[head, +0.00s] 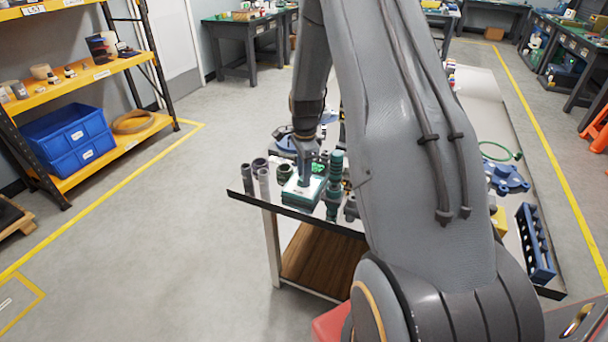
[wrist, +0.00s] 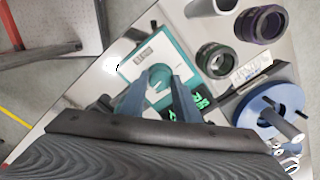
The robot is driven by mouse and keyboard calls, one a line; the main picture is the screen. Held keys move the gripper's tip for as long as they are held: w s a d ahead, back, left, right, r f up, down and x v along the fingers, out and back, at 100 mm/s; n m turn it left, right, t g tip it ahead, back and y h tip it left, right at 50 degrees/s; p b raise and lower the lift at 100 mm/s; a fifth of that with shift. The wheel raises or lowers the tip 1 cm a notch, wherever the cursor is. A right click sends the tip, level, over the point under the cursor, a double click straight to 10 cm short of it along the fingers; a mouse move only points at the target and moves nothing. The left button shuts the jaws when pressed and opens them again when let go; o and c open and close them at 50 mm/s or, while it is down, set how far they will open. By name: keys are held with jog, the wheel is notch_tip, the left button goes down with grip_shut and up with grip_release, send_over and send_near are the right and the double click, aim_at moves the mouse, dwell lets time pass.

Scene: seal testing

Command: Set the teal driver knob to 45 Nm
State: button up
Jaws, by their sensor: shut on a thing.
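The teal driver (head: 296,196) is a flat teal box with a pale top near the left corner of the table. It also shows in the wrist view (wrist: 134,68), with a small label. The round teal knob (wrist: 158,74) stands on its top. My gripper (wrist: 160,90) comes down on it, with one blue-grey finger on each side, shut on the knob. In the head view, my gripper (head: 304,178) hides the knob. A dark display with green digits (wrist: 202,101) lies right of the fingers; its reading is not legible.
Grey cylinders (head: 264,186) and a dark ring (wrist: 215,59) stand close by the driver. A tall dark-green fitting (head: 334,185) stands just right of it. A blue flanged part (wrist: 284,97) lies farther right. The table edge is close on the driver's left.

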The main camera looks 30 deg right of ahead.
jog(key=o, duration=1.1)
jog(key=shift+c, duration=0.2)
jog(key=shift+r, duration=0.15)
jog(key=shift+s+r+b, duration=0.2)
jog(key=shift+r+b, duration=0.7)
jog(key=shift+r, duration=2.9)
jog(key=s+a+r+n, duration=0.2)
jog(key=s+a+n, duration=0.7)
jog(key=s+n, duration=0.1)
jog(key=s+a+r+n, duration=0.3)
jog(key=s+a+n, duration=0.5)
jog(key=s, duration=0.5)
jog(key=shift+a+n, duration=0.35)
jog(key=shift+n, duration=0.55)
